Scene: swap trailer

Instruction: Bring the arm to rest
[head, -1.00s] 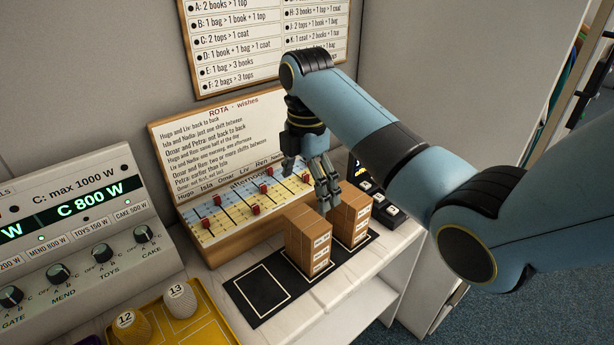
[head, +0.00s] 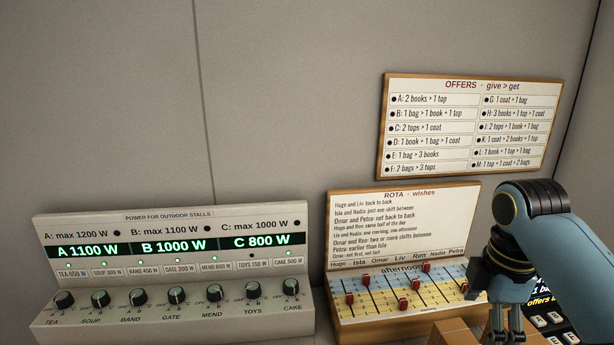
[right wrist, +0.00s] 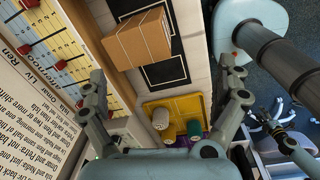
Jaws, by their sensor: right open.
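My right arm comes in from the right edge in the head view. My right gripper (head: 506,330) points down in front of the rota board, its fingertips cut off by the bottom edge. In the right wrist view the right gripper (right wrist: 166,100) has its two fingers spread wide with nothing between them. A brown cardboard box (right wrist: 137,40) lies beyond the fingertips on a black mat (right wrist: 166,71), apart from the gripper.
The rota board (head: 404,240) with red sliders stands beside the gripper. The power panel (head: 170,270) with knobs is at left, and the offers board (head: 470,127) hangs above. A yellow tray (right wrist: 181,104) with pegs shows in the wrist view. The wall at upper left is bare.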

